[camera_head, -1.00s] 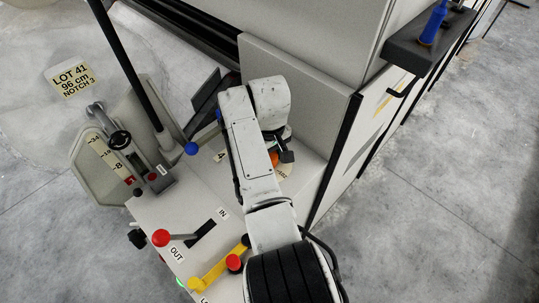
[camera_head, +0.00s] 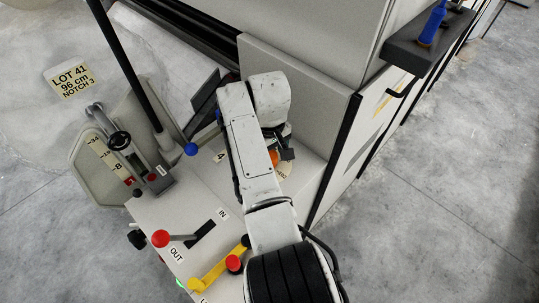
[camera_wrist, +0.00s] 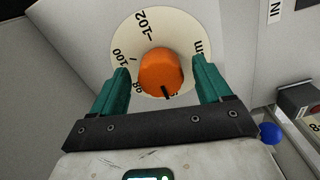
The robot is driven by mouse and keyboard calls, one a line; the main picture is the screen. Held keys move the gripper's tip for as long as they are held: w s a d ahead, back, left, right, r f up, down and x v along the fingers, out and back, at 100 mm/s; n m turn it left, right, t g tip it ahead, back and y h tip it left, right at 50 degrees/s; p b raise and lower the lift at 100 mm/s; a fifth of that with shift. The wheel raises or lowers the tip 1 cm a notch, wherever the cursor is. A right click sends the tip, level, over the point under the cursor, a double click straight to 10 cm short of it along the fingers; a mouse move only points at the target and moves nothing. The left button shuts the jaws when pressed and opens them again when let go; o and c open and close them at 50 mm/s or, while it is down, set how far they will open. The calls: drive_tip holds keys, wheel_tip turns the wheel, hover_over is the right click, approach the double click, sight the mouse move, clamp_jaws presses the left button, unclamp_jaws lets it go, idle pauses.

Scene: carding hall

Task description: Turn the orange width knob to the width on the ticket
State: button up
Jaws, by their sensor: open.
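The ticket (camera_head: 70,79) at upper left in the head view reads LOT 41, 96 cm, NOTCH 3. The orange width knob (camera_wrist: 160,70) stands on a cream dial (camera_wrist: 118,34) marked 102, 100 and 98. The knob's black pointer line points toward my gripper base, just past 98; the number there is mostly hidden. My gripper (camera_wrist: 161,66) is open, its teal fingers on either side of the knob with a visible gap at each. In the head view my arm mostly covers the knob (camera_head: 274,157) and dial (camera_head: 286,170).
A red-knobbed IN/OUT lever (camera_head: 161,238), a yellow lever (camera_head: 212,271) and a blue-knobbed black lever (camera_head: 191,149) stand nearby on the panel. A notched scale (camera_head: 106,158) is at left. A grey machine wall (camera_head: 300,80) rises behind the dial.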

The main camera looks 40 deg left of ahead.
wheel_tip(320, 180, up, 10)
drive_tip(key=b, duration=0.1)
drive_tip(key=shift+f, duration=0.15)
idle(0.5)
drive_tip(key=shift+m, duration=0.8)
drive_tip(key=d+f, duration=0.2)
drive_tip(key=w+d+f, duration=0.1)
drive_tip(key=d+f, duration=0.1)
drive_tip(key=d, duration=0.1)
drive_tip(key=w+d+f, duration=0.1)
drive_tip(key=d+f, duration=0.1)
drive_tip(key=shift+d, duration=0.15)
drive_tip(key=s+d+f+m, duration=0.25)
drive_tip(key=d+f, duration=0.25)
drive_tip(key=d, duration=0.5)
drive_tip(key=s+d+f+m, duration=0.2)
drive_tip(key=d+f+m, duration=0.15)
drive_tip(key=d, duration=0.75)
drive_tip(key=s+d+f+m, duration=0.25)
drive_tip(key=d+f, duration=0.35)
drive_tip(key=d, duration=0.4)
drive_tip(key=s+d+r+m+t, duration=0.1)
drive_tip(key=s+d+m, duration=0.4)
drive_tip(key=s+d, duration=1.2)
drive_tip(key=s+r, duration=0.1)
drive_tip(key=s, duration=0.2)
drive_tip(key=shift+m, duration=0.35)
